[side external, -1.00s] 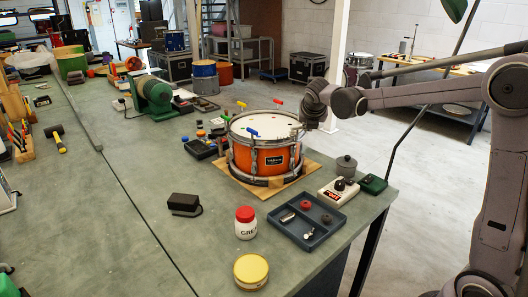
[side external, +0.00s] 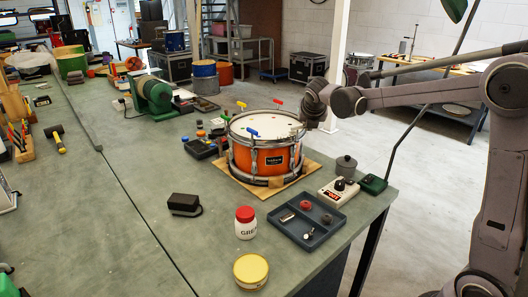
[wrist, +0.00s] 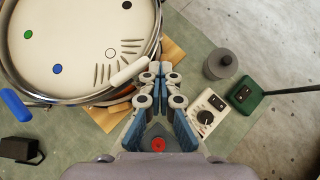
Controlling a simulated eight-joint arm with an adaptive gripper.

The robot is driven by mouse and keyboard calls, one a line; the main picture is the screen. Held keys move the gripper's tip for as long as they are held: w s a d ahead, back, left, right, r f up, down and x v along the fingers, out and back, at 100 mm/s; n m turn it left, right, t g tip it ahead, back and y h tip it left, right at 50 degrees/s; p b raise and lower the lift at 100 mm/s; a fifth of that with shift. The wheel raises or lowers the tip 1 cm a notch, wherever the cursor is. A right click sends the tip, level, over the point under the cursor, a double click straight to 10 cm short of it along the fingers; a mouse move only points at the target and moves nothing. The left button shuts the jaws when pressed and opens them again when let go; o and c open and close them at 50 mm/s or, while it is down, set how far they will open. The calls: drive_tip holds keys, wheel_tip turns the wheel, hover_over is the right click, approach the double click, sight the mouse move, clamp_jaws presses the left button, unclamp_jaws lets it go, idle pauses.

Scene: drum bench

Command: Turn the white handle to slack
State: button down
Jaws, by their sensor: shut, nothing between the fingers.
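The orange drum (side external: 267,160) stands on a wooden board on the bench, with coloured handles around its rim. In the wrist view the white handle (wrist: 128,71) lies slantwise across the drum's rim at the lower right. My gripper (wrist: 161,68) is shut and empty, its fingertips just right of the white handle's upper right end. I cannot tell whether they touch it. In the side view my gripper's fingers are hard to make out behind the drum's right edge, and the white handle is not clear there.
A cream box with a knob (side external: 338,191), a green box (side external: 373,184), a grey lidded pot (side external: 346,166) and a dark tray (side external: 318,239) stand nearby.

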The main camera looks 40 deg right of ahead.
drive_tip(key=s+a+r, duration=0.1)
drive_tip(key=s+r, duration=0.6)
drive_tip(key=s, duration=0.4)
drive_tip(key=s+a+f+m+y, duration=0.2)
drive_tip(key=s+a+f+m, duration=0.2)
drive_tip(key=m, duration=0.5)
drive_tip(key=s+a+f+m+y, duration=0.2)
drive_tip(key=s+a+f+m, duration=0.2)
drive_tip(key=a+m, duration=0.4)
drive_tip(key=s+a+f+m+t+y, duration=0.1)
drive_tip(key=s+a+f+m+y, duration=0.1)
drive_tip(key=s+a+f+m, duration=0.3)
drive_tip(key=s+a+m, duration=0.1)
drive_tip(key=m, duration=0.3)
drive_tip(key=shift+a+m+y, duration=0.3)
drive_tip(key=shift+f, duration=0.1)
idle(0.3)
